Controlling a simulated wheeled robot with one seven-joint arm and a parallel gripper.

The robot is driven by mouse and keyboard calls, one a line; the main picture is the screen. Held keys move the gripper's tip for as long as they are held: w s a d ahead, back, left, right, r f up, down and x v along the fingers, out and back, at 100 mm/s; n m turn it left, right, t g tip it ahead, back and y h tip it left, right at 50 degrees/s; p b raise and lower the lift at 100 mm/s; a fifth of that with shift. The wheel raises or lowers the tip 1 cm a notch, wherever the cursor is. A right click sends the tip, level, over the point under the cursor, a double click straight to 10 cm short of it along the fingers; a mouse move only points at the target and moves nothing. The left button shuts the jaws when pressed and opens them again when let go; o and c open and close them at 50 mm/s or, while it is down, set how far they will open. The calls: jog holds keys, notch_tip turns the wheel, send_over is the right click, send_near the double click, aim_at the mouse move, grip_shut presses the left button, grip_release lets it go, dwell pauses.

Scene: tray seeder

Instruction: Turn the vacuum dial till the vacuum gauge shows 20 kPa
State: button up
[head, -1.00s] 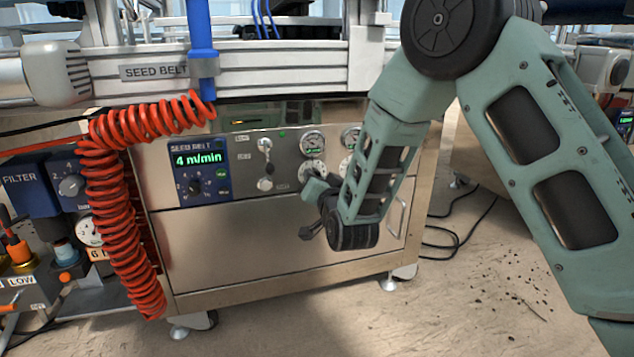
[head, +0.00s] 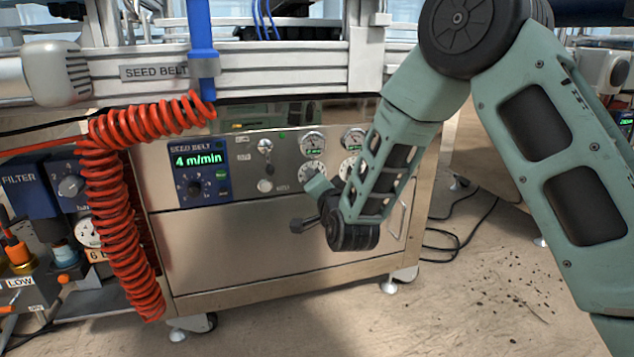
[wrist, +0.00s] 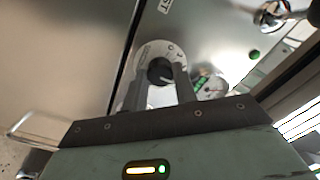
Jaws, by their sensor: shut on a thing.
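The dial (wrist: 160,70) has a black knob on a pale round scale. In the wrist view my gripper (wrist: 159,80) has a finger on each side of the knob and is shut on it. A round gauge (wrist: 210,86) with a green label sits beside the dial. In the head view this gauge (head: 312,145) is above the dial (head: 311,171), which my gripper (head: 314,184) partly covers. The needle and the dial's name are too small to read, so I cannot confirm it is the vacuum dial.
A second gauge (head: 353,139) is to the right, partly behind my arm. The seed belt display (head: 197,160) reads 4 m/min. A toggle (head: 265,146) and a green light (head: 282,135) are on the panel. A red coiled hose (head: 125,200) hangs at the left.

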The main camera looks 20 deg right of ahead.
jog(key=o, duration=1)
jog(key=shift+c, duration=0.2)
jog(key=s+p, duration=1.3)
jog(key=s, duration=0.4)
jog(key=shift+s, duration=0.2)
jog(key=shift+a, duration=0.1)
